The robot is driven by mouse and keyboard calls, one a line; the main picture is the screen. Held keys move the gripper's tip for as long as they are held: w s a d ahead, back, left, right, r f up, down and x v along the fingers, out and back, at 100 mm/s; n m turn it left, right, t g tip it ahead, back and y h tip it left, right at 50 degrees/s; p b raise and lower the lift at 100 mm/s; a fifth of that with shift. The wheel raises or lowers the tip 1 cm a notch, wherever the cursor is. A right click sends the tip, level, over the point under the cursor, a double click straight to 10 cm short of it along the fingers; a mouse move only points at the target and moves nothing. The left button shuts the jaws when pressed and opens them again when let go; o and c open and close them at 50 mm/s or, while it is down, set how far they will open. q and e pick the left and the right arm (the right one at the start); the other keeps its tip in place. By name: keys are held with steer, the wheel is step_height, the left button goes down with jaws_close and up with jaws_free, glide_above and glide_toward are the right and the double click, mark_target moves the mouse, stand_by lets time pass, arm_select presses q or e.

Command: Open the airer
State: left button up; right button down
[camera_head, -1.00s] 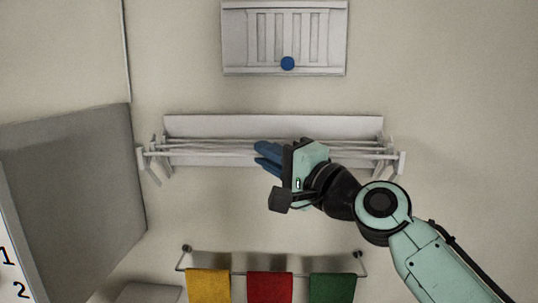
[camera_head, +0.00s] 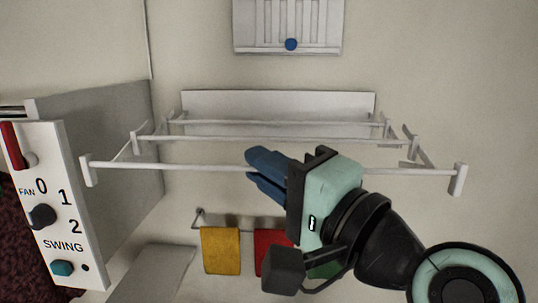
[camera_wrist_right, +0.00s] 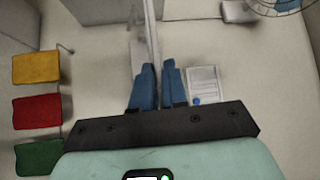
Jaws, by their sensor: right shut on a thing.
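The white airer (camera_head: 278,101) is on the wall in the head view, with its back plate against the wall and its bars spread out toward me on side arms. Its front bar (camera_head: 400,171) has a white block at each end. My right gripper (camera_head: 254,170) is shut on this front bar, left of its middle, with blue fingers. The right wrist view shows the bar (camera_wrist_right: 151,25) running up from between the fingertips (camera_wrist_right: 159,68). The gripper hides a part of the bar. My left gripper is not in view.
A white louvred panel (camera_head: 287,25) with a blue knob (camera_head: 291,44) is above. Yellow (camera_head: 220,251) and red (camera_head: 268,252) towels hang below, with a green one (camera_head: 326,268) partly behind my gripper. A box with fan controls (camera_head: 62,215) stands at left, close to the airer's left end.

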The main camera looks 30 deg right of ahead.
steer(key=shift+s+a, duration=0.45)
steer(key=shift+s, duration=0.25)
steer(key=c, duration=1.3)
jaws_free()
steer(key=shift+c, duration=0.2)
steer(key=b+v, duration=0.2)
steer(key=v, duration=1.1)
steer(key=shift+s, duration=0.25)
